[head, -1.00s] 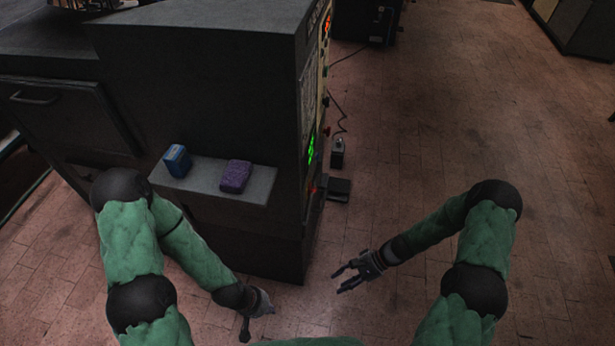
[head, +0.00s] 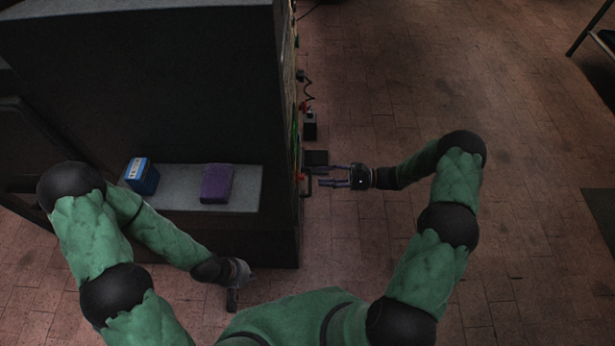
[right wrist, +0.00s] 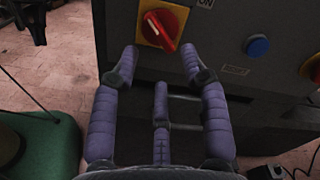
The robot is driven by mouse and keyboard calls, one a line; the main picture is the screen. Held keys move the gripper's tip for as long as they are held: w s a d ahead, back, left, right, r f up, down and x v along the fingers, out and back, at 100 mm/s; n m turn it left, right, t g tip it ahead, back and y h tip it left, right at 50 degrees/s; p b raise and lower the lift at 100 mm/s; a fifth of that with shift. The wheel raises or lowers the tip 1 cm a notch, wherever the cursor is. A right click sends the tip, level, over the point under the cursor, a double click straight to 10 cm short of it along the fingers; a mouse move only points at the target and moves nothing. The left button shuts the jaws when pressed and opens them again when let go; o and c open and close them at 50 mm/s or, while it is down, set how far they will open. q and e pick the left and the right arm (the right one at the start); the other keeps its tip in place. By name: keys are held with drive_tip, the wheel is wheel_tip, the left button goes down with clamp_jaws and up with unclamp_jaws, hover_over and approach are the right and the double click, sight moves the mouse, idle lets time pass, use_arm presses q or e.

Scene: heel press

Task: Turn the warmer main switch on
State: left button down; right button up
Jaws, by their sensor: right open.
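In the right wrist view a red rotary switch (right wrist: 158,30) on a yellow plate sits on the dark machine panel, just beyond the fingertips. Its knob points down and to the right; part of an "ON" label shows at its upper right. My right gripper (right wrist: 155,62) is open and empty, its fingers to either side and below the switch, apart from it. In the head view my right gripper (head: 325,176) reaches toward the machine's right side. My left gripper (head: 233,298) hangs low at the machine's near corner; its fingers are too unclear to read.
The dark machine (head: 150,80) has a grey shelf (head: 250,188) with a blue box (head: 142,176) and a purple block (head: 216,184). A blue button (right wrist: 258,46) and another red-and-yellow control (right wrist: 313,68) are to the switch's right. Floor right of the machine is open.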

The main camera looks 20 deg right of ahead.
sight(302, 176)
drive_tip(key=x, duration=0.6)
drive_tip(key=shift+s+b, duration=0.1)
drive_tip(key=shift+b, duration=0.25)
clamp_jaws()
